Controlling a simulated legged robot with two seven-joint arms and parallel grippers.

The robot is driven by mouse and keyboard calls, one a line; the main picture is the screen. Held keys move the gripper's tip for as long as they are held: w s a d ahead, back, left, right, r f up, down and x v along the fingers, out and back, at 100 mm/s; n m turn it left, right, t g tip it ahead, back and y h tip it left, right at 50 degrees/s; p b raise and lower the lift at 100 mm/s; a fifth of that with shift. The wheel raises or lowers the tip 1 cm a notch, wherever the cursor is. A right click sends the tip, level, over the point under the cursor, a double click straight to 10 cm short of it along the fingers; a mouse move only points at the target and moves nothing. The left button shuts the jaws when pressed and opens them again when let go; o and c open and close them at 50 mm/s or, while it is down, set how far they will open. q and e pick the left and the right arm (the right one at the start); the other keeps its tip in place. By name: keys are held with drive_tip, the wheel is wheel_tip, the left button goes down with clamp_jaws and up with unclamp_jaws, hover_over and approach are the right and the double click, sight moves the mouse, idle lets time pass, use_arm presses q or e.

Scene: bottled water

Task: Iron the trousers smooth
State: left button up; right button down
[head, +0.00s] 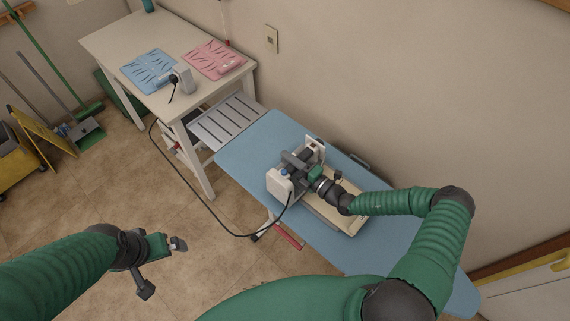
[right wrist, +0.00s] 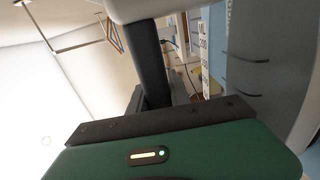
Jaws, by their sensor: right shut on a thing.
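The beige trousers (head: 345,216) lie along the blue ironing board (head: 250,150), partly hidden under my right arm and the iron. The white and grey iron (head: 281,189) is over the left part of the trousers; I cannot tell whether its sole touches the cloth. My right gripper (head: 303,164) is shut on the iron. In the right wrist view a dark finger runs up to a pale part, likely the iron. My left gripper (head: 163,267) is open and empty over the floor, left of the board.
A white table (head: 120,45) at the back left bears folded blue cloth (head: 148,71), folded pink cloth (head: 213,60) and a small white device (head: 182,78). A black cord (head: 215,226) loops beside the board. A slatted rack (head: 228,120) adjoins the board. The wall is close behind.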

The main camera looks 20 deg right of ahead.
sight(303, 151)
drive_tip(key=shift+w+d+b, duration=0.4)
drive_tip(key=shift+d+b, duration=0.1)
drive_tip(key=shift+d, duration=0.3)
drive_tip(key=shift+w+d+b, duration=0.4)
drive_tip(key=shift+d+b, duration=0.05)
drive_tip(key=shift+d, duration=0.35)
drive_tip(key=shift+w+d+b, duration=0.4)
drive_tip(key=shift+d+b, duration=0.1)
drive_tip(key=shift+d, duration=0.3)
drive_tip(key=shift+w+d, duration=0.25)
drive_tip(key=shift+d, duration=0.25)
drive_tip(key=shift+s+a+r, duration=0.1)
drive_tip(key=shift+a+r, duration=0.1)
drive_tip(key=shift+a, duration=0.1)
drive_tip(key=shift+s+a+p, duration=0.4)
drive_tip(key=shift+a+p, duration=0.35)
drive_tip(key=shift+p, duration=0.1)
drive_tip(key=shift+s+a+p, duration=0.25)
drive_tip(key=shift+a+p, duration=0.1)
drive_tip(key=shift+a, duration=0.3)
drive_tip(key=shift+s+a+r+p, duration=0.1)
drive_tip(key=shift+s+a+p, duration=0.4)
drive_tip(key=shift+a+p, duration=0.35)
drive_tip(key=shift+s+a, duration=0.2)
drive_tip(key=shift+a, duration=0.25)
